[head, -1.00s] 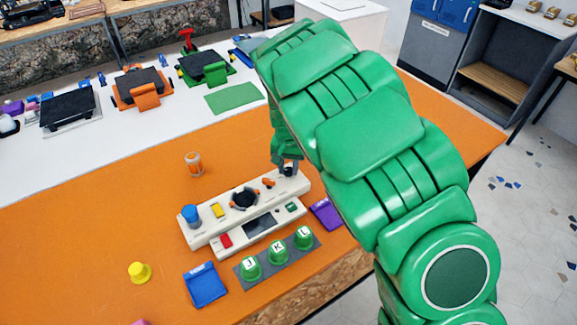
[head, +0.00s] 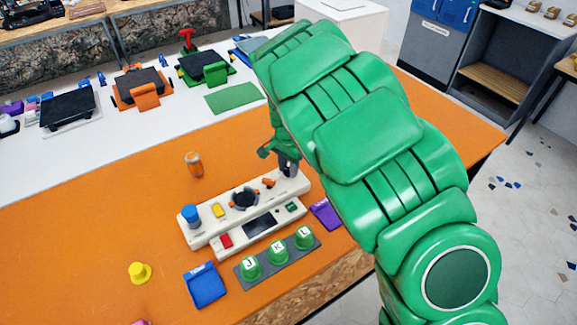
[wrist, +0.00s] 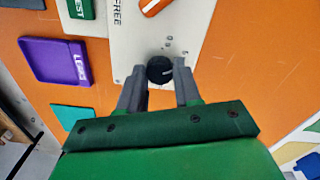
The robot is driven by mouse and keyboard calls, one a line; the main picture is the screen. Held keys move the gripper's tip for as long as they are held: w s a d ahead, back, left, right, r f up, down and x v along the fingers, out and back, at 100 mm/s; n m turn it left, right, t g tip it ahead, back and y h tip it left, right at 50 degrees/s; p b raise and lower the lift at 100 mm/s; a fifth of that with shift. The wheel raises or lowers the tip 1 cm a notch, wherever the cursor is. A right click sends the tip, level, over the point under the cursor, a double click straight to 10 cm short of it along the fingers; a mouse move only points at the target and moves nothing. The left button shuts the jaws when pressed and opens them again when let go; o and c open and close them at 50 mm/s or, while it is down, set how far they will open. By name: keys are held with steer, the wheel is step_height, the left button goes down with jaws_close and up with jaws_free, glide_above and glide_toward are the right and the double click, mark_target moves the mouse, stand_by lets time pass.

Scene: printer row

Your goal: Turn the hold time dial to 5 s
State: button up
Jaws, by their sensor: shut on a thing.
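The hold time dial is a small black round knob (wrist: 160,69) with a pale pointer line, at one end of a white control panel (wrist: 128,40). Small marks beside the knob are too small to read surely. In the wrist view my gripper (wrist: 160,72) has its two grey fingers on either side of the knob, shut on it. In the head view the panel (head: 222,240) stands on the orange table, and my gripper (head: 287,168) is at its right end.
Green lettered cups (head: 278,250), a blue tray (head: 204,285) and a purple tray (head: 326,214) lie in front. An amber jar (head: 194,164) stands behind.

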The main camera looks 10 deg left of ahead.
mark_target(288, 170)
steer(key=o, duration=1)
steer(key=shift+o, duration=0.2)
steer(key=shift+r, duration=0.1)
step_height(288, 170, up, 8)
steer(key=shift+f, duration=0.25)
steer(key=shift+r, duration=0.1)
